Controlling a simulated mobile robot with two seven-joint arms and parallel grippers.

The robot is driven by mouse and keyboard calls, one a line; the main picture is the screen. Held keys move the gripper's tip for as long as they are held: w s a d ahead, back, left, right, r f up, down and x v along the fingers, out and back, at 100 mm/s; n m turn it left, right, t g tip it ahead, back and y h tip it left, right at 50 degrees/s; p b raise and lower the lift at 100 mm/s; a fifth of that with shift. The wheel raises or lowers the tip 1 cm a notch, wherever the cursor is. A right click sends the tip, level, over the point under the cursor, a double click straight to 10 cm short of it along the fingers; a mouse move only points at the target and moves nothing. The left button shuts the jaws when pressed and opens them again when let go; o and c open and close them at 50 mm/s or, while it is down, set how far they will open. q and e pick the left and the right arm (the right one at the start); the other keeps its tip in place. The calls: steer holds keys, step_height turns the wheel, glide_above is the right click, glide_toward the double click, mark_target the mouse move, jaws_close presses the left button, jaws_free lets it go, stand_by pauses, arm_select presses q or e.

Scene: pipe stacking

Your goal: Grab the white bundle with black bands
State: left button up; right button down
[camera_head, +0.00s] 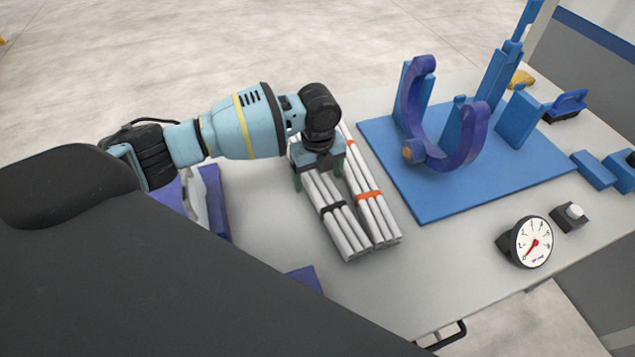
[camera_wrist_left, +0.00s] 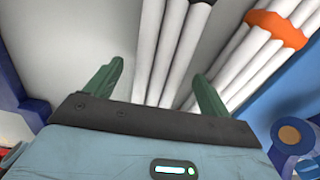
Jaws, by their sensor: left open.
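The white bundle with a black band (camera_head: 345,232) lies on the table, its pipes pointing toward the front. Its white pipes also show in the left wrist view (camera_wrist_left: 170,50), between my two green fingers. My left gripper (camera_head: 321,180) is over the bundle's far part and hides some of it. In the left wrist view my left gripper (camera_wrist_left: 160,82) is open, one finger to each side of the pipes, with nothing clasped. I cannot tell how far down the fingers reach. My right gripper is not in view.
A white bundle with orange bands (camera_head: 379,220) lies close along the right side. A blue board (camera_head: 440,206) with a purple curved holder (camera_head: 474,140) stands further right. A gauge (camera_head: 530,243) and a small knob box (camera_head: 570,218) are at front right. Purple parts (camera_head: 213,196) are at left.

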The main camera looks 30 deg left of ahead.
mark_target(318, 178)
arm_select(q)
steer(key=shift+f, duration=0.85)
steer(key=shift+r, duration=0.1)
steer(key=c, duration=1.3)
step_height(318, 178, up, 10)
